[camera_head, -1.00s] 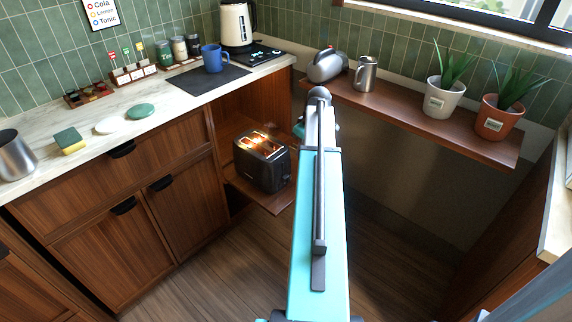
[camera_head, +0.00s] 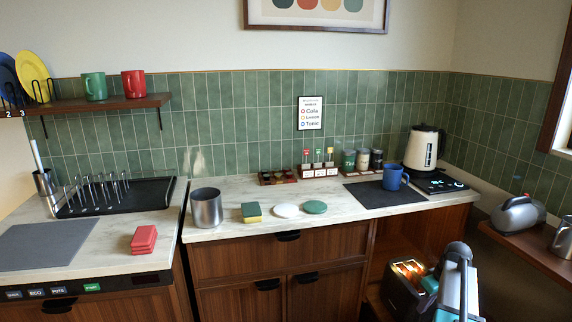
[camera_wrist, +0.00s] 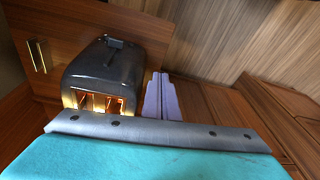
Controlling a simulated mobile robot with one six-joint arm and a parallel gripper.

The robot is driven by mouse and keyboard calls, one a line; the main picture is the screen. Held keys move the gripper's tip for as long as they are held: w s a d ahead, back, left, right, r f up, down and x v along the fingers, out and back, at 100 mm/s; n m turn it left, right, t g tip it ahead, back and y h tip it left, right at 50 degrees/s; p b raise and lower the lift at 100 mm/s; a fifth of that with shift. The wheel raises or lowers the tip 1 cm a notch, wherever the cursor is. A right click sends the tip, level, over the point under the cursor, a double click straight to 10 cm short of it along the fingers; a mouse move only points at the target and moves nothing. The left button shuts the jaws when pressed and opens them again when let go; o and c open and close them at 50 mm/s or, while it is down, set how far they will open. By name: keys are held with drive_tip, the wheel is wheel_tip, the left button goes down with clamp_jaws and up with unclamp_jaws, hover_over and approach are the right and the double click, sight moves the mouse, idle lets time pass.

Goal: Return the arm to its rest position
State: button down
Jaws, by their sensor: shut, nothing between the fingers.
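My arm shows at the lower right of the head view, a teal and grey link standing in front of the toaster. My gripper's end is not clear in that view. In the wrist view my gripper (camera_wrist: 161,82) shows as two pale lavender fingers close together, with nothing between them. They point away beyond my teal and grey link, which fills the bottom of that view. The black toaster (camera_wrist: 115,68) is just left of the fingers, its slots glowing orange. It also shows in the head view (camera_head: 400,297), partly cut off by the bottom edge.
A wooden shelf (camera_head: 535,241) on the right holds a grey kettle-like appliance (camera_head: 517,214) and a metal jug (camera_head: 563,238). The counter (camera_head: 350,222) carries a steel cup (camera_head: 206,207), sponge (camera_head: 251,212), blue mug (camera_head: 393,177) and cream kettle (camera_head: 422,148). A dish rack (camera_head: 100,193) stands left.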

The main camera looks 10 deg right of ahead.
drive_tip(key=s+a+f+n+g+y+p, duration=0.1)
drive_tip(key=a+f, duration=0.5)
drive_tip(key=a, duration=0.4)
drive_tip(key=s+a+f+n+g+p, duration=0.1)
drive_tip(key=a+f+n+g, duration=0.1)
drive_tip(key=a+f, duration=0.7)
drive_tip(key=s+a+f+n+g+y+p, duration=0.1)
drive_tip(key=a+f, duration=0.3)
drive_tip(key=a, duration=0.8)
drive_tip(key=s+a+f+m+g+h, duration=0.1)
drive_tip(key=s+a+f+m, duration=0.1)
drive_tip(key=s, duration=0.6)
drive_tip(key=s+a+f+m+g+h+p, duration=0.1)
drive_tip(key=s+a+f, duration=0.3)
drive_tip(key=s+a, duration=0.3)
drive_tip(key=s+a+f+m+g+h, duration=0.1)
drive_tip(key=s+a+f+m, duration=0.1)
drive_tip(key=s+a, duration=0.3)
drive_tip(key=shift+s+a+f+m+g, duration=0.25)
drive_tip(key=shift+s+f, duration=0.55)
drive_tip(key=shift+s, duration=1.4)
drive_tip(key=c, duration=1.8)
unclamp_jaws()
drive_tip(key=shift+o, duration=0.2)
